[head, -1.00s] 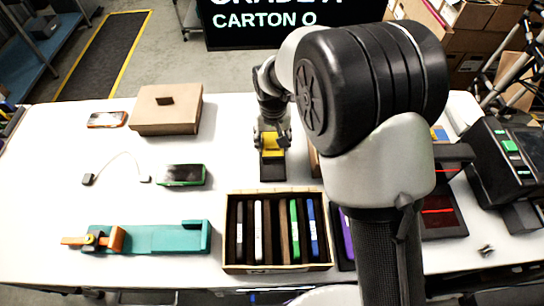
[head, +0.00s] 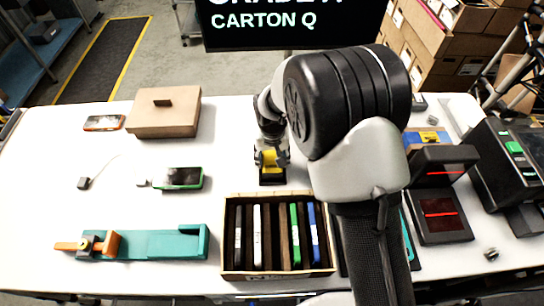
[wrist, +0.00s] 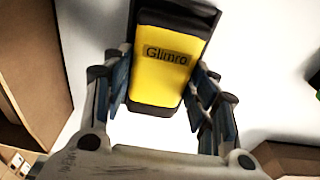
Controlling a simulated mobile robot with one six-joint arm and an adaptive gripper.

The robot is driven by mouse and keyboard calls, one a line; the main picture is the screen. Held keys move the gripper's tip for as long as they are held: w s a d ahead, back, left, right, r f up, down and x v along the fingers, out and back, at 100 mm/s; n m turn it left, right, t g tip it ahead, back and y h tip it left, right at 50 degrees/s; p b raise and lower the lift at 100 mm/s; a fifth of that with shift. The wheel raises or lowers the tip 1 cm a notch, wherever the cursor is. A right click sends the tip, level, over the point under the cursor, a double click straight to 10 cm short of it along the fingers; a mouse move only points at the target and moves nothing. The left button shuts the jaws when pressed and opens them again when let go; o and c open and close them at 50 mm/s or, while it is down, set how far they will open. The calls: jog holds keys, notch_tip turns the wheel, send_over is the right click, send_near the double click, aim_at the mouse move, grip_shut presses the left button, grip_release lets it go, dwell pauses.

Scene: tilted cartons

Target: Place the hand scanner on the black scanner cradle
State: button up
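The hand scanner (wrist: 160,75) is a yellow body with black ends and the label "Glimro". My gripper (wrist: 160,105) has its fingers along both sides of the yellow body in the wrist view and is shut on it. In the head view the scanner (head: 268,159) hangs between the fingertips (head: 271,158), near the table's middle. The black scanner cradle (head: 273,180) shows just below it, behind the open carton. The scanner overlaps part of the cradle. I cannot tell whether the two touch.
An open carton (head: 228,262) with upright slim devices stands in front of the cradle. A green-edged phone (head: 181,178) and a brown lidded box (head: 164,118) lie to the left, with a teal fixture (head: 150,242) nearer. A black red-lit device (head: 441,215) stands right. My arm hides some table.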

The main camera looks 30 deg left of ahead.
aim_at(272, 163)
jog(key=o, duration=0.5)
jog(key=shift+c, duration=0.2)
notch_tip(272, 163, up, 12)
jog(key=s+p, duration=0.1)
jog(key=p, duration=0.2)
jog(key=shift+s+d+r, duration=0.15)
jog(key=shift+d, duration=0.2)
jog(key=s+d+r+m+t, duration=0.1)
jog(key=s+d+r+m, duration=0.15)
jog(key=d+r, duration=1.55)
jog(key=s+d+r+m+t, duration=0.1)
jog(key=s+d+m+t, duration=0.1)
jog(key=s+d, duration=1.3)
jog(key=d+m, duration=0.1)
jog(key=d, duration=0.2)
jog(key=shift+s+h, duration=0.3)
jog(key=shift+s, duration=0.05)
